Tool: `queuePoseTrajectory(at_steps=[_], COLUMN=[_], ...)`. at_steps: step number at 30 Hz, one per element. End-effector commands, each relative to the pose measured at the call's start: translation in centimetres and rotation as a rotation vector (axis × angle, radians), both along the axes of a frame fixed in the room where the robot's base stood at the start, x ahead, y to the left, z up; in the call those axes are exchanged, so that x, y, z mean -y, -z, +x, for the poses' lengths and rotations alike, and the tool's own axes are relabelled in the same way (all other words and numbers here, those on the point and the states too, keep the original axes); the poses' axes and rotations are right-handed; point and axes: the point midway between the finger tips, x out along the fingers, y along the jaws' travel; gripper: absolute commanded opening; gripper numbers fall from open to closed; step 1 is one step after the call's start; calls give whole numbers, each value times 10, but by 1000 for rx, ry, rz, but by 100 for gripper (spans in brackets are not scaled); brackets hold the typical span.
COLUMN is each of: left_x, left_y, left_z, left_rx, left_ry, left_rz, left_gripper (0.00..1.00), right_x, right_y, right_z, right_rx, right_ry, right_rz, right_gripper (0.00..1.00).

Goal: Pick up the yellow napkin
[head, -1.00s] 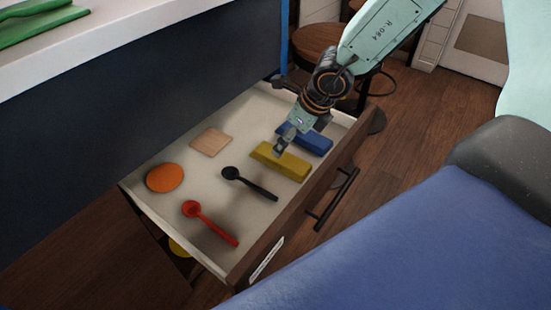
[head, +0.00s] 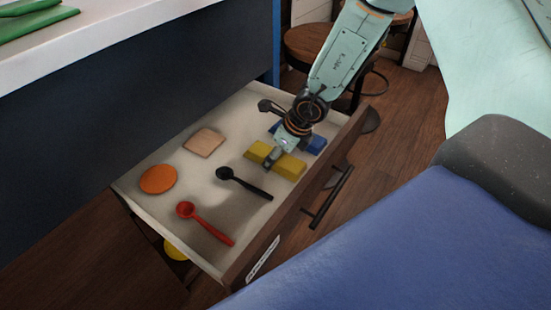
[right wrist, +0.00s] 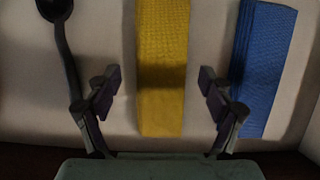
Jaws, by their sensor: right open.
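The yellow napkin (head: 289,167) is a folded strip lying in the open drawer, between a black spoon and a blue napkin. My right gripper (head: 271,160) is over it in the head view and hides its middle. In the right wrist view the yellow napkin (right wrist: 162,70) runs upright down the middle. The open fingers of my right gripper (right wrist: 160,90) stand on either side of it, with a gap on both sides. The left gripper is not in view.
In the drawer (head: 210,260) lie a blue napkin (head: 317,144) close on the right, a black spoon (head: 245,183), a red spoon (head: 205,223), an orange disc (head: 158,179) and a tan square (head: 204,142). A stool (head: 312,42) stands behind.

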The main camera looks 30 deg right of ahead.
Motion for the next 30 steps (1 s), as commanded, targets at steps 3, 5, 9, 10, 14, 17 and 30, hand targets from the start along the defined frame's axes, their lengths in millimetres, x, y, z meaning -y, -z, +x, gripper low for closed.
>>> queuePoseTrajectory(at_steps=[3, 5, 9, 10, 14, 17, 30], left_x=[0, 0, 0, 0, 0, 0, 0], left_y=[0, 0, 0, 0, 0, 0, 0], left_z=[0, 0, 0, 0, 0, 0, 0], left_rx=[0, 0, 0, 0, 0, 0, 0], left_ry=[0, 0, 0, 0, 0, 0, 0], left_rz=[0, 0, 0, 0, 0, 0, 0], left_gripper=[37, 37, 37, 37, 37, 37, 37], right_x=[0, 0, 0, 0, 0, 0, 0], right_y=[0, 0, 0, 0, 0, 0, -1], right_z=[0, 0, 0, 0, 0, 0, 0], right_rx=[0, -1, -1, -1, -1, -1, 0], right_ry=[0, 0, 1, 1, 1, 1, 1], right_rz=[0, 0, 0, 0, 0, 0, 0], right_gripper=[79, 74, 62, 59, 48, 40, 25])
